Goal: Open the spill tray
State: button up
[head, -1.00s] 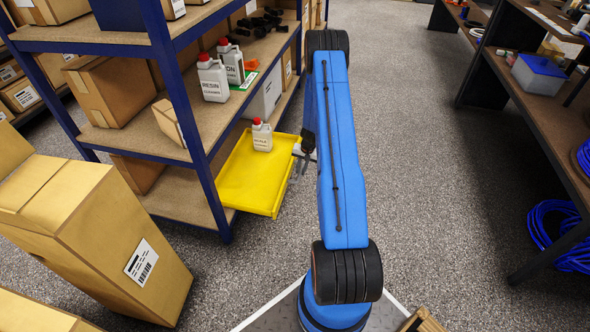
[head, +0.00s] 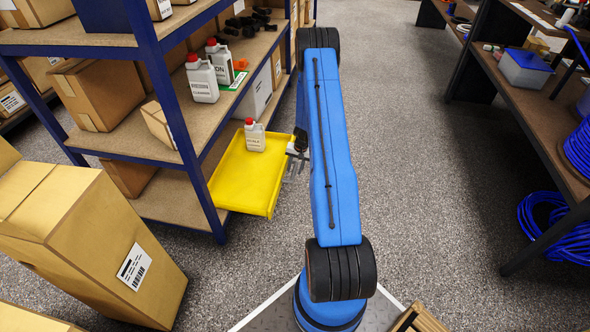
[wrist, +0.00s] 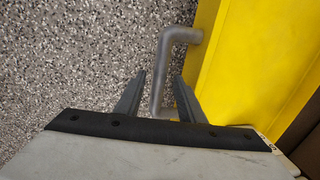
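The yellow spill tray (head: 232,190) sticks out of the lower part of the shelf rack in the head view, with a small red-capped white bottle (head: 254,139) standing in it. In the wrist view the tray (wrist: 250,60) fills the right side. Its grey bent bar handle (wrist: 160,72) stands out from the tray's edge. My gripper (wrist: 160,76) is open, with its two dark fingers apart on either side of the handle and gaps visible. In the head view my gripper (head: 290,172) is beside the tray's right edge, partly hidden by my blue arm.
The rack's blue post (head: 190,150) stands left of the tray. A large cardboard box (head: 95,240) stands on the floor at lower left. A workbench (head: 545,120) with blue tubing coils (head: 555,225) is at right. The carpeted floor (head: 420,190) between is clear.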

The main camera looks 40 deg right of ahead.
notch_tip(320, 180, up, 17)
jog(key=s+d, duration=0.2)
jog(key=shift+s, duration=0.25)
jog(key=shift+r, duration=0.1)
dwell(0.6)
jog(key=s+a+r+n, duration=0.1)
jog(key=a+r+n, duration=0.1)
jog(key=a+r, duration=0.85)
jog(key=s+a+r+n, duration=0.2)
jog(key=a+r, duration=0.6)
jog(key=r, duration=0.6)
jog(key=s+a+r+n+t+h, duration=0.1)
jog(key=s+a+r+n, duration=0.1)
jog(key=s+a+r, duration=0.85)
jog(key=s+a+r+n, duration=0.1)
jog(key=s+a+r, duration=0.1)
jog(key=s+a, duration=0.2)
jog(key=s+a+r+n+t, duration=0.1)
jog(key=s+a, duration=0.3)
jog(key=s, duration=0.6)
jog(key=s+a+r+n+t, duration=0.1)
jog(key=s+a+r+n, duration=0.1)
jog(key=s, duration=0.6)
jog(key=shift+a+r, duration=0.35)
jog(key=shift+a, duration=0.55)
